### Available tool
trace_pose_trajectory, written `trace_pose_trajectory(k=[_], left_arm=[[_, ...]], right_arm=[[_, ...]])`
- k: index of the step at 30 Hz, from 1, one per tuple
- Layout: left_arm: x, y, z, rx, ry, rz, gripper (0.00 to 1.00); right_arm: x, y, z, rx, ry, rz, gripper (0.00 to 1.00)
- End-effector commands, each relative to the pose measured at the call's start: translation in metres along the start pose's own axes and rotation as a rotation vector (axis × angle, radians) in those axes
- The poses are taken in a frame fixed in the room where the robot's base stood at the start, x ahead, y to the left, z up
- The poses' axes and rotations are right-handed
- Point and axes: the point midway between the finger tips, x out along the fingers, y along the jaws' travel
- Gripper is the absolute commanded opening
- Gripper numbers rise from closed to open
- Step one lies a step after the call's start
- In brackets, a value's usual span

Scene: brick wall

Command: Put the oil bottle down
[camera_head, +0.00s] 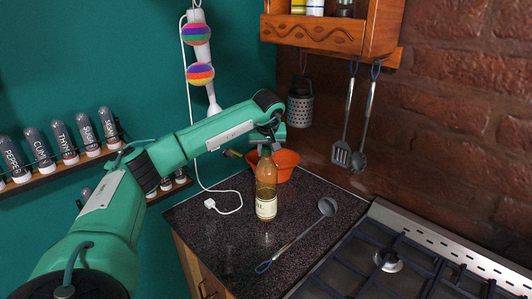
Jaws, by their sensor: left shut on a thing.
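The oil bottle (266,190) is a clear bottle with amber oil and a pale label. It stands upright at the dark speckled countertop (228,236); I cannot tell whether its base touches the surface. My left arm reaches in from the left, and its gripper (268,146) is shut on the bottle's neck from above. The fingertips are small and partly hidden by the wrist. My right gripper is not in view.
An orange bowl (286,163) sits just behind the bottle. A ladle (300,233) lies to its right, and a white cable (226,211) lies to its left. The gas stove (400,262) is at the right. A wooden shelf (330,36) hangs above.

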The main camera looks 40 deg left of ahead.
Motion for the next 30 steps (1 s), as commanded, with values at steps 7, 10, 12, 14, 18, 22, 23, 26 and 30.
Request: trace_pose_trajectory(k=[7,10,12,14,18,22,23,26,30], left_arm=[[0.016,0.000,0.006,-0.002,0.002,0.001,0.00],[0.016,0.000,0.006,-0.002,0.002,0.001,0.00],[0.017,0.000,0.007,-0.002,0.002,0.001,0.00],[0.018,0.000,0.007,-0.001,0.002,0.001,0.00],[0.019,0.000,0.008,-0.001,0.000,0.000,0.47],[0.018,0.000,0.008,-0.001,0.000,0.000,0.47],[0.018,0.000,0.008,-0.001,0.000,0.000,0.47],[0.018,0.000,0.007,-0.001,0.000,0.000,0.47],[0.009,0.000,0.006,-0.001,0.002,0.002,0.47]], right_arm=[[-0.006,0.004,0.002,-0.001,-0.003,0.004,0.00],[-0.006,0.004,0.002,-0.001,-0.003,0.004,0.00],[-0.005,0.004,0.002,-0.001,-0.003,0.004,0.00],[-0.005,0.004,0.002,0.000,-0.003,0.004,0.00],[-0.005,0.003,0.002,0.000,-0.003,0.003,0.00],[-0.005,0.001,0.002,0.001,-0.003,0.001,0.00],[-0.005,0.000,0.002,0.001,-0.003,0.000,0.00],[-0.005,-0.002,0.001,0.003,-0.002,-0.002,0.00],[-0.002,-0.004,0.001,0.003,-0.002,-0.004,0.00]])
